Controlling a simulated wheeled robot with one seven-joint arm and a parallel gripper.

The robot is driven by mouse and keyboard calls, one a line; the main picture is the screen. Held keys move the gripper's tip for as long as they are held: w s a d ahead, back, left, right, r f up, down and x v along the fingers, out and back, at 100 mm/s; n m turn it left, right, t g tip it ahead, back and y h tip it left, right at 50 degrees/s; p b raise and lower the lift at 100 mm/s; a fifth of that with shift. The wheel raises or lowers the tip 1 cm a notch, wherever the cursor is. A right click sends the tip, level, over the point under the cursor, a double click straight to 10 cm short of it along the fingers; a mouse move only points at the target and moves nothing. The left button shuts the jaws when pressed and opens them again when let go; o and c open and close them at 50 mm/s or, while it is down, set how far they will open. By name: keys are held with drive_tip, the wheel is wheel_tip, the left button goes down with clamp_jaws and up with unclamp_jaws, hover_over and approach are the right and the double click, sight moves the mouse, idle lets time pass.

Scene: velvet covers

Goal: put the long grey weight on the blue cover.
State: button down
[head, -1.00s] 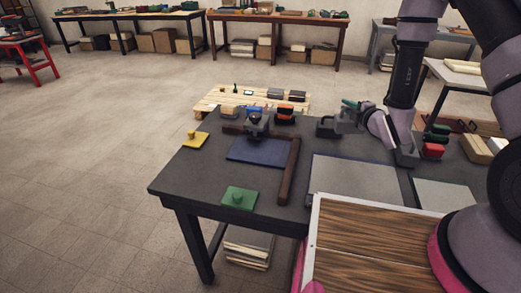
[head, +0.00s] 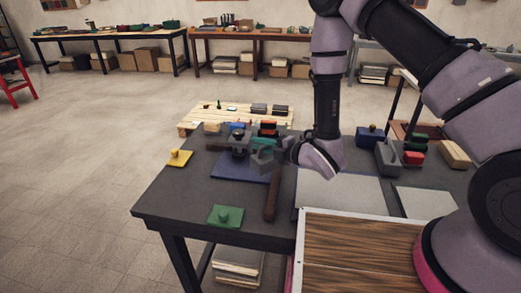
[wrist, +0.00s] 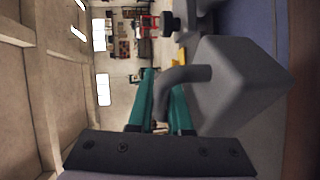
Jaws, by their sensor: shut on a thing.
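The blue cover (head: 235,170) lies flat on the dark table and also shows at the right of the wrist view (wrist: 256,22). My gripper (head: 278,146) has teal fingers and is shut on the bent handle of a grey weight (head: 263,161). In the wrist view, the weight (wrist: 245,82) is a blocky grey body beside the fingers (wrist: 163,100). It appears over the cover's right rear part; I cannot tell the gap beneath it. Another grey weight with a dark knob (head: 238,141) stands at the cover's rear edge. A longer grey block (head: 387,159) stands farther right.
A brown bar (head: 271,196) borders the cover's right side; another (head: 216,146) is at the rear left. Stacked coloured blocks (head: 268,130) stand behind. A grey panel (head: 338,196) lies to the right.

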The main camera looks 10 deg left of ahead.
drive_tip(key=shift+w+a+f, duration=0.9)
drive_tip(key=shift+a+f, duration=0.15)
drive_tip(key=shift+a, duration=0.6)
drive_tip(key=shift+w+a+f, duration=0.85)
drive_tip(key=shift+a+f, duration=0.15)
drive_tip(key=shift+a, duration=0.65)
drive_tip(key=shift+w+a+f, duration=0.9)
drive_tip(key=shift+a+f, duration=0.15)
drive_tip(key=shift+a, duration=0.6)
drive_tip(key=shift+f, duration=0.1)
drive_tip(key=c, duration=1.2)
unclamp_jaws()
drive_tip(key=shift+d+f, duration=0.1)
drive_tip(key=shift+f, duration=0.05)
drive_tip(key=o, duration=0.4)
drive_tip(key=shift+c, duration=0.2)
